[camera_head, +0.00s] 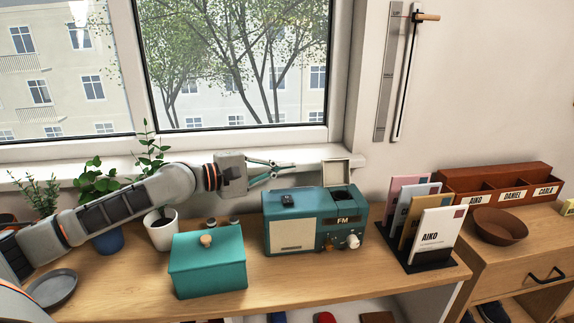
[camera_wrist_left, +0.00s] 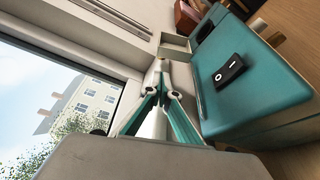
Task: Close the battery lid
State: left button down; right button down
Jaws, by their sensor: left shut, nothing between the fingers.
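A teal radio (camera_head: 317,222) marked FM stands on the wooden counter below the window. Its cream battery lid (camera_head: 344,171) stands open, upright at the back edge of the top, over a dark battery compartment (camera_head: 343,192). The lid also shows in the left wrist view (camera_wrist_left: 176,44), beyond my fingertips, with the radio (camera_wrist_left: 262,88) to the right. My left gripper (camera_head: 291,167) is shut and empty, above and behind the radio's left part, to the left of the lid. In the head view it appears apart from the lid. My right gripper is out of view.
A black rocker switch (camera_head: 288,199) sits on the radio's top. A teal box (camera_head: 207,266) with a wooden knob and potted plants are at left. A card rack (camera_head: 430,258) stands close at right. The window sill (camera_head: 300,163) runs behind.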

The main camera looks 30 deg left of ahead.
aim_at(312, 164)
pick_arm(q)
jog(key=x, duration=0.8)
jog(key=shift+w, duration=0.1)
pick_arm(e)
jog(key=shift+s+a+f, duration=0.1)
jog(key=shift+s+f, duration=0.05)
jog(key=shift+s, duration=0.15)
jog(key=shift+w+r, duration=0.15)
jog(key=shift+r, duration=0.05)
